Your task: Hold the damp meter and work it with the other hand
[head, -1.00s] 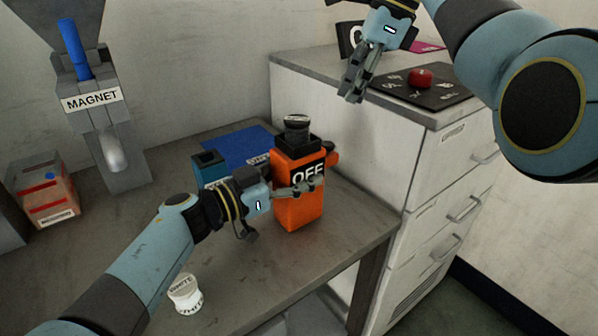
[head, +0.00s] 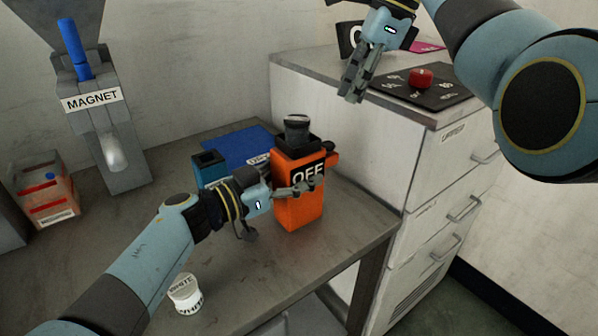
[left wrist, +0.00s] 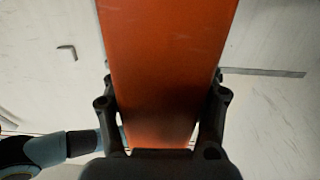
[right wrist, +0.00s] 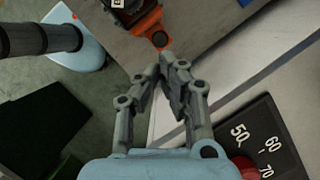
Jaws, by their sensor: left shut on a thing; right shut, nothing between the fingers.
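The damp meter (head: 298,212) is an orange box with a black top, a dark round knob (head: 297,128) on it and a display reading OFF. It stands upright at the table's right part; whether it touches the table I cannot tell. My left gripper (head: 300,188) is shut on its body. In the left wrist view the orange body (left wrist: 165,60) sits between the fingers. My right gripper (head: 352,90) is shut and empty, up and to the right of the meter, over the drawer unit's edge. The right wrist view shows its closed fingertips (right wrist: 165,65) and part of the meter's orange edge (right wrist: 160,40).
A white drawer unit (head: 395,160) stands right of the table, bearing a dark dial plate (head: 400,92) with a red knob (head: 421,77). A blue mat (head: 235,145), a blue box (head: 208,168), a white tub (head: 185,293), an orange-red box (head: 48,195) and the MAGNET stand (head: 108,140) surround the left arm.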

